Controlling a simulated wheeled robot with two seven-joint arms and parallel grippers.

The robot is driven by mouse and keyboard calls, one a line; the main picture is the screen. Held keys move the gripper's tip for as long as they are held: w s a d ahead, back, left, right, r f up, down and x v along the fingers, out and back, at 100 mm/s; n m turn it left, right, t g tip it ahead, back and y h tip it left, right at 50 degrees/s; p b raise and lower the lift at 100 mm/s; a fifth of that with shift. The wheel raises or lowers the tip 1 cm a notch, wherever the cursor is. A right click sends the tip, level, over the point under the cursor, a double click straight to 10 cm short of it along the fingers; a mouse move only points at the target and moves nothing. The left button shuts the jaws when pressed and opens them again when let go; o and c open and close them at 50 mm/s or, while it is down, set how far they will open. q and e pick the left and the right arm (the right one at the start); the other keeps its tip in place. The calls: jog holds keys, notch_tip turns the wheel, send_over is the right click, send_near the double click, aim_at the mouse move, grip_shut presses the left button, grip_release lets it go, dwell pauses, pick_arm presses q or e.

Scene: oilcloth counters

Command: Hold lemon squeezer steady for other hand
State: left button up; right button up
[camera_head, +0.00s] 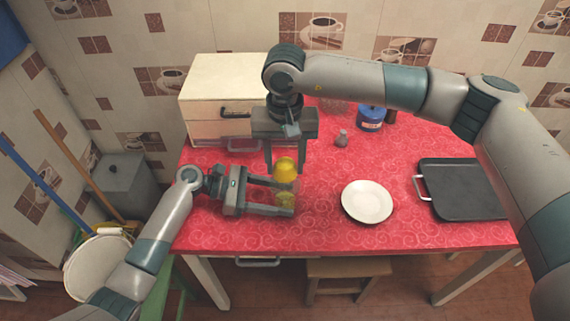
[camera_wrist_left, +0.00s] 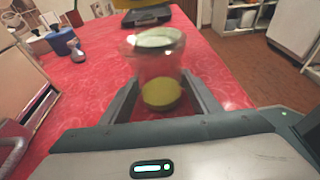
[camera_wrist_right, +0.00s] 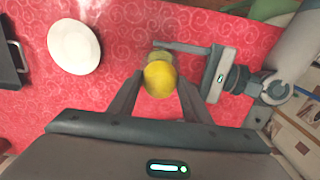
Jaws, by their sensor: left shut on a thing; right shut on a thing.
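The lemon squeezer (camera_head: 294,187) is a clear, glass-like vessel with a yellow-green part low in it, standing over the red counter. My left gripper (camera_head: 282,197) is shut on it from the left. In the left wrist view the clear squeezer (camera_wrist_left: 158,62) stands between the two fingers, its yellow-green part (camera_wrist_left: 162,95) low down. My right gripper (camera_head: 284,165) points down from above and is shut on a yellow lemon (camera_head: 285,167), right over the squeezer. In the right wrist view the lemon (camera_wrist_right: 160,79) covers most of the squeezer. I cannot tell whether they touch.
A white plate (camera_head: 367,202) lies just right of the squeezer, with a dark tray (camera_head: 465,187) farther right. A small grey shaker (camera_head: 341,139) and a blue pot (camera_head: 370,119) stand behind. A cream drawer box (camera_head: 222,92) is at the back left. The counter's front strip is clear.

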jog(key=shift+r, duration=0.35)
jog(key=shift+r, duration=0.1)
jog(key=shift+f, duration=1.15)
dwell(0.5)
jog(key=shift+r, duration=1.05)
jog(key=shift+f, duration=0.9)
dwell(1.0)
jog(key=shift+r, duration=0.9)
